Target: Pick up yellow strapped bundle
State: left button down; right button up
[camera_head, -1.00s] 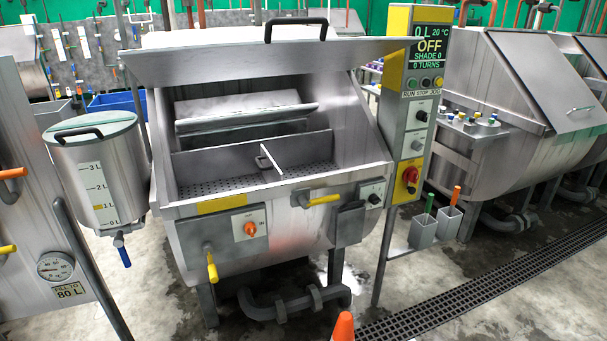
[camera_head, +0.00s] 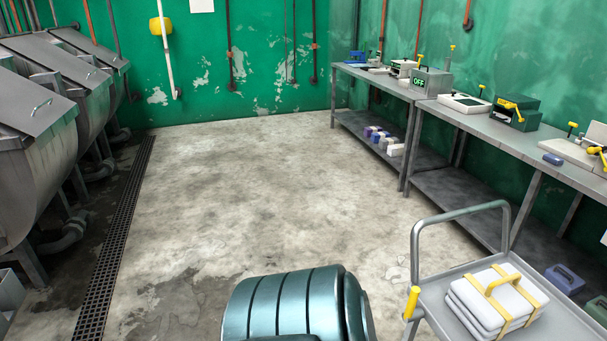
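The yellow strapped bundle (camera_head: 494,303) is a stack of white folded cloth with yellow straps and a yellow handle on top. It lies on a grey trolley (camera_head: 574,322) at the lower right of the head view. The trolley has a tubular push handle with a yellow grip on its left side. Neither of my grippers is in view, and nothing is seen touching the bundle.
Steel drum machines (camera_head: 42,130) line the left, with a floor grating (camera_head: 112,245) beside them. Workbenches (camera_head: 540,147) with instruments run along the right wall behind the trolley. A dark teal ribbed rounded shape (camera_head: 285,305) fills the bottom centre. The middle floor is clear.

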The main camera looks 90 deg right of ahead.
aim_at(492, 304)
jog(key=z, duration=4.1)
jog(key=j, duration=0.5)
jog(key=i+j, duration=0.15)
jog(key=j, duration=0.9)
jog(key=z, duration=1.65)
jog(key=i+j, duration=0.05)
jog(key=j, duration=0.05)
